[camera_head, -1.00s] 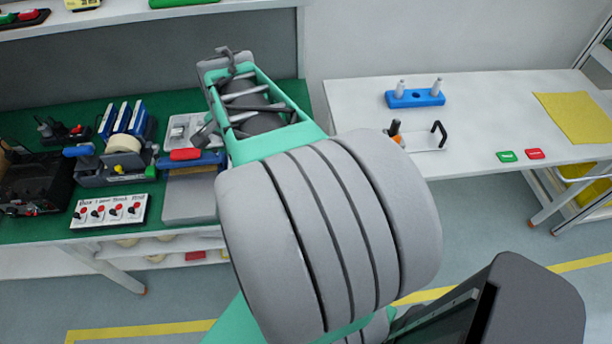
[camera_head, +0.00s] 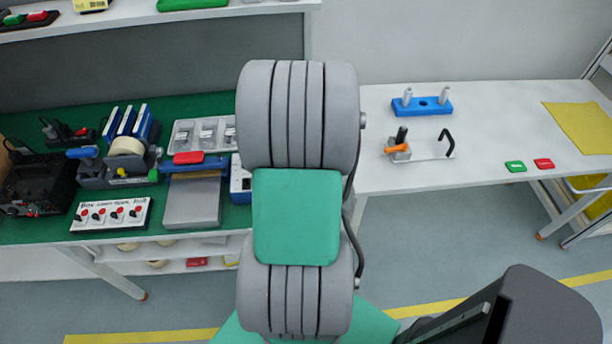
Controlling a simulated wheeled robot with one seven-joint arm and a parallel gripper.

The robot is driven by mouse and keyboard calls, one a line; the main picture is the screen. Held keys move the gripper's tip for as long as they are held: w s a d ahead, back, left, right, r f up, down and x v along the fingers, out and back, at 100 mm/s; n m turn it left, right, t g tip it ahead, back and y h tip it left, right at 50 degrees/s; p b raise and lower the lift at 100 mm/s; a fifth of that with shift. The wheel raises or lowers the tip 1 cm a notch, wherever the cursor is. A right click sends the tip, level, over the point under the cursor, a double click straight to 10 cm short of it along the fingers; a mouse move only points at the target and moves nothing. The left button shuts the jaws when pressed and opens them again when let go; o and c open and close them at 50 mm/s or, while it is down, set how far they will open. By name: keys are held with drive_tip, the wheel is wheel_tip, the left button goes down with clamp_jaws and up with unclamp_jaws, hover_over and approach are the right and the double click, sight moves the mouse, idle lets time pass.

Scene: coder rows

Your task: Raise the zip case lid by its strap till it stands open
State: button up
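I cannot make out a zip case or its strap in the head view. My own arm stands upright across the middle of the picture and covers the right end of the green-topped bench (camera_head: 45,230) and the space beside it. My gripper does not show; the arm's links hide whatever lies behind them. A white and blue object (camera_head: 240,182) is partly hidden at the arm's left edge, and I cannot tell what it is.
A sealer with a red handle (camera_head: 188,158), a tape dispenser (camera_head: 125,150), a parts tray (camera_head: 202,134) and a switch box (camera_head: 112,214) crowd the green bench. The white table (camera_head: 480,130) holds a blue peg block (camera_head: 421,106) and a toggle clamp (camera_head: 398,148).

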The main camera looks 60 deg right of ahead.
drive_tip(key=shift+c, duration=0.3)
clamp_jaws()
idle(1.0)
